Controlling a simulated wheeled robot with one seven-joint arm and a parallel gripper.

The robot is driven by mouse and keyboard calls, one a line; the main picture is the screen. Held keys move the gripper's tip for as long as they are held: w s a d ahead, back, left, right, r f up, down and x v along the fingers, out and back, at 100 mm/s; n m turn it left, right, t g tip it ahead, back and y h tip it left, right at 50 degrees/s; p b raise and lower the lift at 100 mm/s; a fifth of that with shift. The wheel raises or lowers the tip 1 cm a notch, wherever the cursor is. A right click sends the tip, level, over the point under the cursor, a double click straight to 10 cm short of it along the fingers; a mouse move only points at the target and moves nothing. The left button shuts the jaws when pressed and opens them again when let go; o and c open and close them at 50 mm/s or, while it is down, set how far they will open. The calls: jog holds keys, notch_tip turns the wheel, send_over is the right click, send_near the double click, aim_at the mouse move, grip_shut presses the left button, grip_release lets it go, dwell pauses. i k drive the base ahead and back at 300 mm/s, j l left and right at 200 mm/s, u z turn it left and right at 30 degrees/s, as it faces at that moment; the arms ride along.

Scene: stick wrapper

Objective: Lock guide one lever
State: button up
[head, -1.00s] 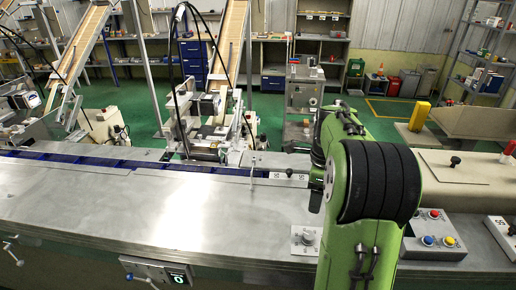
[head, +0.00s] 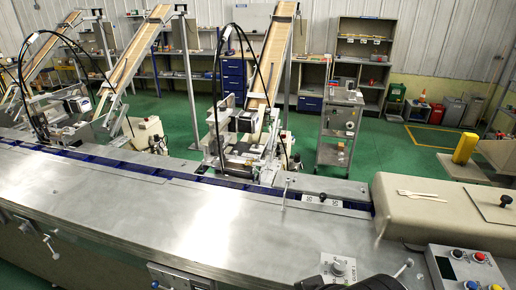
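No lever carries a label I can read clearly as guide one. A white plate with a round grey knob (head: 338,267) sits on the steel top of the machine near the bottom, its lettering too small to read surely. A small silver lever with a pale tip (head: 403,268) stands just right of it. Small lever handles (head: 50,246) stick out from the machine's front at lower left. A thin upright rod (head: 285,194) stands by the blue conveyor channel. My gripper is not in view; only a black part, probably of my arm, shows at the bottom edge.
A control box with red, blue and yellow buttons (head: 466,270) stands at lower right. A beige cover (head: 425,215) with a white slim object and a black knob lies behind it. Feeders with sloped belts (head: 272,55) stand behind the channel. The steel top (head: 200,225) is clear.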

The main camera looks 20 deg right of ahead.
aim_at(408, 262)
jog(key=z, duration=1.85)
jog(key=i+l+u, duration=0.1)
jog(key=u, duration=0.35)
jog(key=l+u, duration=0.15)
jog(key=u, duration=0.25)
jog(key=l+u, duration=0.2)
jog(key=u, duration=0.25)
jog(key=i, duration=0.05)
